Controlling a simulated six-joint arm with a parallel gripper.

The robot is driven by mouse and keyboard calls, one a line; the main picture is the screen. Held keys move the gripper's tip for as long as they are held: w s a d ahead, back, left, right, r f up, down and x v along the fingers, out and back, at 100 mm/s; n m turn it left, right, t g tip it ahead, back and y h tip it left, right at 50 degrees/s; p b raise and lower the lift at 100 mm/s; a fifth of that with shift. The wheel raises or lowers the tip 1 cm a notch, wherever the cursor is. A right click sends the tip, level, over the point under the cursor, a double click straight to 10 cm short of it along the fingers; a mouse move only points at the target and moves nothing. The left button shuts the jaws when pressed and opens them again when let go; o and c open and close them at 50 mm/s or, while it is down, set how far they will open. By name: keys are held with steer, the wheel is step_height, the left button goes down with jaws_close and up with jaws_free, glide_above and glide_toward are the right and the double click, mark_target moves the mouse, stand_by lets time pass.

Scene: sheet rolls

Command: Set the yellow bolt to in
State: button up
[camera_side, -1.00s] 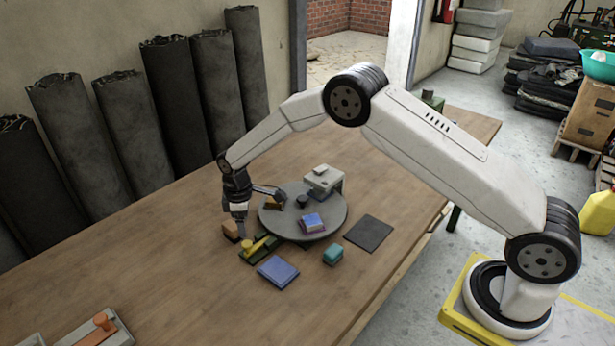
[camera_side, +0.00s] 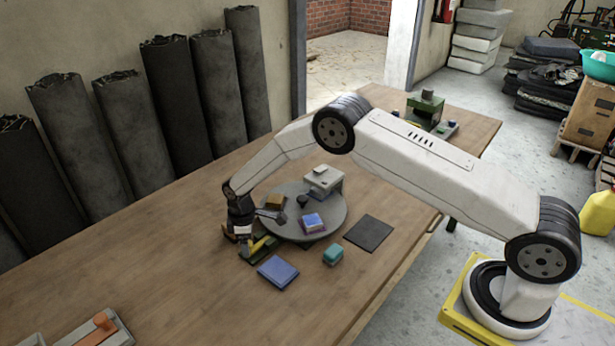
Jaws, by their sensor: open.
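The yellow bolt (camera_side: 260,244) lies on a dark green base (camera_side: 262,253) on the table, at the front left of the round grey turntable. My gripper (camera_side: 243,240) points down at the bolt's left end and is open. Its fingers hide part of the bolt and base. I cannot tell whether the fingers touch the bolt.
The round turntable (camera_side: 336,228) carries a grey box (camera_side: 323,180), a brown block (camera_side: 274,201) and a purple-blue block (camera_side: 313,222).

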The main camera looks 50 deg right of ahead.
jaws_close()
stand_by(1.4)
